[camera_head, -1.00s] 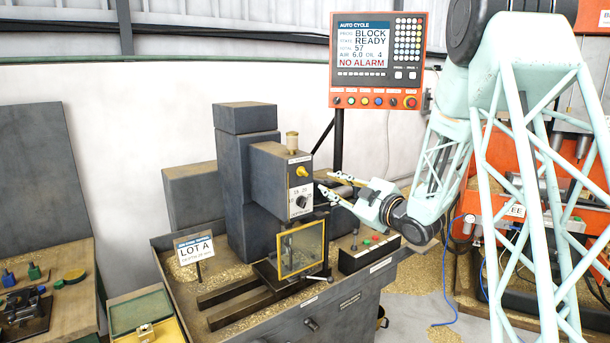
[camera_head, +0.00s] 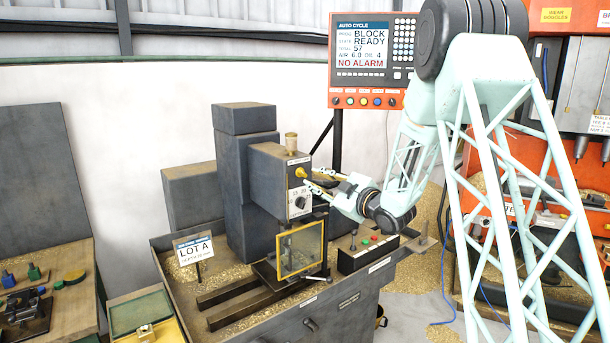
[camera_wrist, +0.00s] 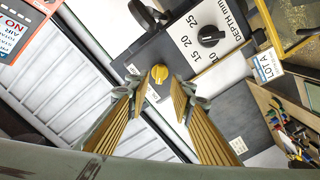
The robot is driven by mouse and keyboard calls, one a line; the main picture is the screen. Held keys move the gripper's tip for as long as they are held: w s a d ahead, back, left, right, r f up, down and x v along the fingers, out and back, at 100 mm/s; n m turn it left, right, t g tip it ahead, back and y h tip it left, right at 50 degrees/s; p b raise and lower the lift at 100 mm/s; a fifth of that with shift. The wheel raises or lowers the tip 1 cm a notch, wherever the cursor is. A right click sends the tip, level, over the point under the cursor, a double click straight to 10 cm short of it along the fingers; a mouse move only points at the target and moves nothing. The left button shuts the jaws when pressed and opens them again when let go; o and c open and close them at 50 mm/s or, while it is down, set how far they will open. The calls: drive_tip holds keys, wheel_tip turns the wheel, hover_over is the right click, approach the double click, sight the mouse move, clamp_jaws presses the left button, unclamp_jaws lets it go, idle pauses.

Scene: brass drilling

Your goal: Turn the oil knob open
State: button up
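The yellow knob (camera_head: 301,172) sits on the side of the dark drill head (camera_head: 268,168), above the white depth scale. In the wrist view the yellow knob (camera_wrist: 159,74) shows between my two fingertips, nearer the left one. My gripper (camera_head: 308,177) is open and empty, its fingers reaching the drill head from the right. It also shows in the wrist view (camera_wrist: 162,82), with a clear gap between the striped fingers. I cannot tell whether a fingertip touches the knob.
A black depth dial (camera_wrist: 210,36) is close beside the yellow knob. A yellow-framed guard (camera_head: 300,250) hangs below the drill head. A button box (camera_head: 368,252) stands lower right. The control panel (camera_head: 371,60) reads NO ALARM. A LOT A sign (camera_head: 195,249) stands in the tray.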

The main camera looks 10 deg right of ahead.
sight(304, 174)
drive_tip(key=shift+p+x, duration=0.4)
drive_tip(key=shift+x, duration=2.7)
drive_tip(key=shift+c, duration=0.7)
drive_tip(key=c, duration=0.4)
drive_tip(key=shift+o, duration=0.2)
